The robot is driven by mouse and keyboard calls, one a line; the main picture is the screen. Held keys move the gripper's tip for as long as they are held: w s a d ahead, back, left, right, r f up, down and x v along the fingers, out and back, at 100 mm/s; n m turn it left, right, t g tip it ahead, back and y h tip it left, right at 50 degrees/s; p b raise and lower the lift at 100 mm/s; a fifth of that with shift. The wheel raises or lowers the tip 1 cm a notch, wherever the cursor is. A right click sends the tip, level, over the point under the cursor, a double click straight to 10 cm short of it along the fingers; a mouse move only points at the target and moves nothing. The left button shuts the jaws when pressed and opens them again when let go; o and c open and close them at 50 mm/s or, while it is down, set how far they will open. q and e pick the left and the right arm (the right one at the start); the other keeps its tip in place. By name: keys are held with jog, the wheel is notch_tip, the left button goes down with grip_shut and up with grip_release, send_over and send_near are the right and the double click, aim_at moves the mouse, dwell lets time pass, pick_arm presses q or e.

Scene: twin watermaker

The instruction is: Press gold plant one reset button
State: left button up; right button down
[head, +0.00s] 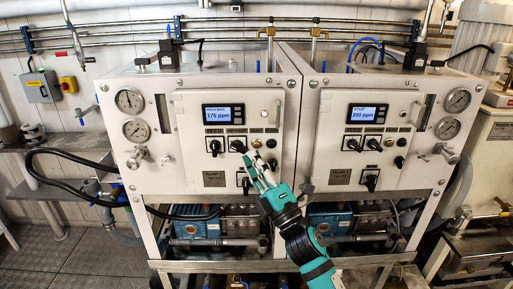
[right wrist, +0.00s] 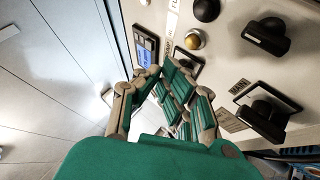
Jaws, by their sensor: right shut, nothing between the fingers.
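The plant one panel (head: 180,140) is the left white panel, with a lit display (head: 223,113) reading 175 ppm. Its gold button (head: 256,143) sits right of the black knobs, beside a black button (head: 271,143). My right gripper (head: 254,160) is shut and empty, its tips just below the gold button in the head view. In the right wrist view the gold button (right wrist: 194,40) is beyond the fingers (right wrist: 168,82), apart from them as far as I can see. My left gripper is not in view.
Black rotary knobs (head: 214,147) stick out left of the gold button, and another knob (head: 246,185) is below. The plant two panel (head: 330,160) with similar controls stands to the right. Pressure gauges (head: 129,101) are at the left. Pumps and pipes (head: 200,226) lie beneath.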

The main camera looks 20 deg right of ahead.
aim_at(256, 144)
jog(key=shift+w+d, duration=0.25)
jog(key=shift+w, duration=0.65)
jog(key=shift+w, duration=0.1)
dwell(0.8)
jog(key=shift+w+d+b, duration=0.1)
jog(key=shift+w+b, duration=0.2)
jog(key=shift+w+d+r, duration=0.15)
jog(key=shift+w+d, duration=0.1)
jog(key=shift+w, duration=0.25)
dwell(1.3)
jog(key=shift+s, duration=0.1)
jog(key=shift+s+a+f, duration=0.2)
jog(key=shift+s+a, duration=0.05)
jog(key=shift+s, duration=0.4)
